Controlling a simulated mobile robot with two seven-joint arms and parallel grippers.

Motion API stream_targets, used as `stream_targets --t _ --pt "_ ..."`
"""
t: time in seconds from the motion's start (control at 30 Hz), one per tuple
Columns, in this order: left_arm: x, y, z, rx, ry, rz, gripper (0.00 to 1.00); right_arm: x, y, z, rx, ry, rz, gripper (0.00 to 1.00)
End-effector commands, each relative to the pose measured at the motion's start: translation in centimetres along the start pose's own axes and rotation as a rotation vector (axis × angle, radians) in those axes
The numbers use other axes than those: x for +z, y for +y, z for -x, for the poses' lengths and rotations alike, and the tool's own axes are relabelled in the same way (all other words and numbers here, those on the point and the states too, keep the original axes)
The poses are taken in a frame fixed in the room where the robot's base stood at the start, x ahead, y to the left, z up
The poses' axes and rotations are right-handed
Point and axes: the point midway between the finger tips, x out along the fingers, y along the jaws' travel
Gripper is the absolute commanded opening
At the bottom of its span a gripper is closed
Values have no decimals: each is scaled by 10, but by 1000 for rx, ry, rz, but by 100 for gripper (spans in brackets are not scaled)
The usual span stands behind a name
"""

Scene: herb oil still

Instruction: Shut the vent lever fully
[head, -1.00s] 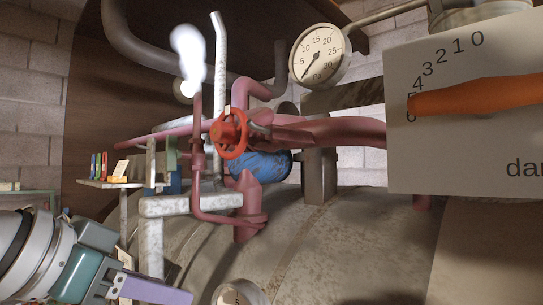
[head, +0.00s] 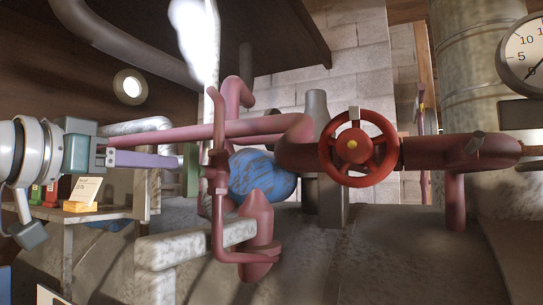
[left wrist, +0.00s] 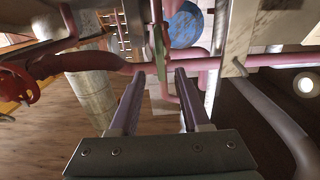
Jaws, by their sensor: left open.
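White steam (head: 196,40) rises above a thin red upright pipe (head: 218,205) at left of centre in the head view. I cannot pick out the vent lever for certain among the pipes. A narrow green strip (left wrist: 159,42) shows beyond the gap, and no lever is visibly gripped. My right gripper is out of view.
A red handwheel (head: 353,148) and thick red pipes stand right of centre. A blue rounded body (head: 262,173) sits behind the thin pipe. A pale metal bracket (head: 190,245) is in front. A shelf (head: 100,214) with small coloured items lies below my left gripper. A gauge (head: 525,55) is far right.

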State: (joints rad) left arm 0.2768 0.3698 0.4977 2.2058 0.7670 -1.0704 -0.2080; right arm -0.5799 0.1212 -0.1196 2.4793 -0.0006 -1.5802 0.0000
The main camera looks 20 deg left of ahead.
Motion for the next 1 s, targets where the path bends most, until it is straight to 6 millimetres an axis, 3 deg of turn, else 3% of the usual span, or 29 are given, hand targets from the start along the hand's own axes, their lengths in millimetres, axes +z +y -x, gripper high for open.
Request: stream_targets --t 0.03,0.3,0.5,0.77,1.0 --pt "-8 0 -11 0 -2 8 47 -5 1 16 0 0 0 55" --pt "-5 0 -54 -1 -2 4 47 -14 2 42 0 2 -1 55" --pt "-1 0 -67 0 -2 0 47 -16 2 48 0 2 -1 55" --pt "0 0 -68 -1 -1 -2 47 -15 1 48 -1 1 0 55" --pt "0 0 -68 -1 -1 -2 23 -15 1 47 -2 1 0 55"
